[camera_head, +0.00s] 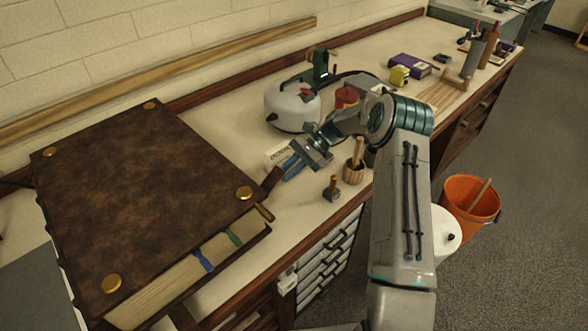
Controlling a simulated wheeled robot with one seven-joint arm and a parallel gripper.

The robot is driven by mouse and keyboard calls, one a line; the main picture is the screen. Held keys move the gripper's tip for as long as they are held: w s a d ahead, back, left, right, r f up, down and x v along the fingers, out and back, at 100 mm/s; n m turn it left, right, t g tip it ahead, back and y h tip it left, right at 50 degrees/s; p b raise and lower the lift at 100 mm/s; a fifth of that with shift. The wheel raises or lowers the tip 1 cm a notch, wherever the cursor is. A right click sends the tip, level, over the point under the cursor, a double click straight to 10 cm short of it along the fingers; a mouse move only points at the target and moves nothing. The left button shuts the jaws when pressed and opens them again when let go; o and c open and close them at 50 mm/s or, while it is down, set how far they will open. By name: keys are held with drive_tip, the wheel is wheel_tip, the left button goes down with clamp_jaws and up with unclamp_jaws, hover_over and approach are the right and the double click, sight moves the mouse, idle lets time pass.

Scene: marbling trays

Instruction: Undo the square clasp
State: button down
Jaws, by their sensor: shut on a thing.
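A large brown leather-bound book (140,195) with round brass bosses lies on the bench at the left. At its right edge a dark strap (271,183), apparently the clasp's, stands out from the cover, and a small brass piece (264,212) sits just below it. The clasp's square shape cannot be made out at this size. My gripper (286,170) reaches in from the right, its blue fingers at the strap's upper end. It is shut on the strap, as far as I can tell; the fingers partly hide the contact.
Blue (203,259) and green (235,235) ribbons hang from the book's pages. A wooden cup (353,172) and a small stamp-like tool (332,189) stand close right of my gripper. A white kettle-like pot (291,105) stands behind.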

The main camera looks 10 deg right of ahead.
drive_tip(key=shift+f, duration=0.1)
drive_tip(key=c, duration=1.4)
unclamp_jaws()
drive_tip(key=shift+o, duration=0.2)
drive_tip(key=b+v, duration=0.2)
drive_tip(key=v, duration=1.2)
drive_tip(key=shift+f, duration=0.1)
